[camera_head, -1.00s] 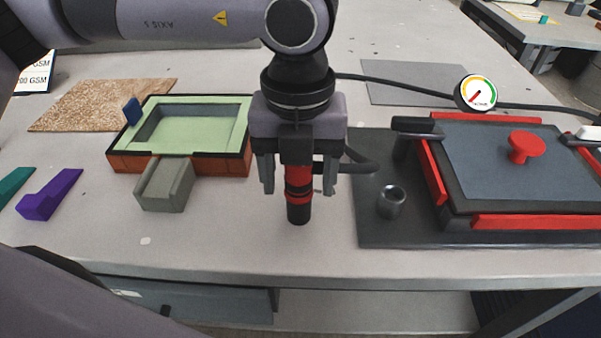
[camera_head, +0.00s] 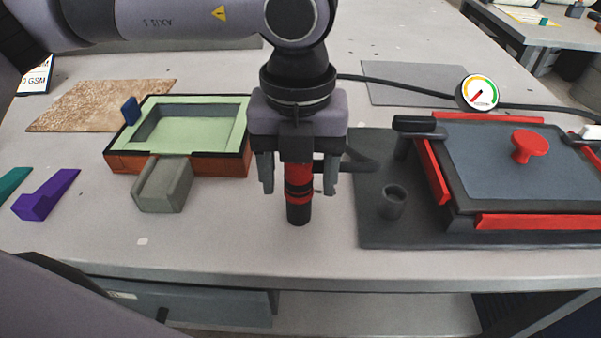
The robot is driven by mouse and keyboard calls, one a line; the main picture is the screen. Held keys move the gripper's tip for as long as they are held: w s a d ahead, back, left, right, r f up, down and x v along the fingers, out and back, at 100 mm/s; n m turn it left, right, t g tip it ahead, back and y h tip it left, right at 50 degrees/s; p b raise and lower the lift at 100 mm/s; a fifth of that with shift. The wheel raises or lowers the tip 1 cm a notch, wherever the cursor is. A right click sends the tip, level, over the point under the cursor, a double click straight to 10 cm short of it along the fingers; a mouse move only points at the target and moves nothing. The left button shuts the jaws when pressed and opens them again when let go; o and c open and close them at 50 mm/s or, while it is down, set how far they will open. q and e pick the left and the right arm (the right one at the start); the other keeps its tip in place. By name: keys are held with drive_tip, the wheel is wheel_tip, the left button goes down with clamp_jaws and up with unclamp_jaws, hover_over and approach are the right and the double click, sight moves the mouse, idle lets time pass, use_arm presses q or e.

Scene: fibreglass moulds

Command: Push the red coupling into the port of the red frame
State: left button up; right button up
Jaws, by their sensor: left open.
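The red coupling (camera_head: 298,183), a red and black cylinder, is upright in the middle of the head view. My left gripper (camera_head: 298,178) points down over it, open, with one finger on each side and gaps showing. The palm hides the coupling's top. I cannot tell whether its black lower end touches the table. The red frame (camera_head: 433,172) borders a dark grey panel with a red knob (camera_head: 530,146) at the right. A round grey socket (camera_head: 393,201), apparently the port, stands on the dark base plate at its left, apart from the coupling. My right gripper is not in view.
A green-topped mould (camera_head: 243,120) with orange sides and a grey block (camera_head: 163,186) in front stand at the left. A purple wedge (camera_head: 45,195) lies further left. A black hose (camera_head: 352,162) runs right from behind the gripper. A gauge (camera_head: 479,92) stands behind the frame.

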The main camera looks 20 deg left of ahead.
use_arm(q)
clamp_jaws()
drive_tip(key=shift+r, duration=0.1)
drive_tip(key=shift+r, duration=0.1)
drive_tip(key=shift+r+p, duration=1.75)
drive_tip(key=shift+r, duration=1.1)
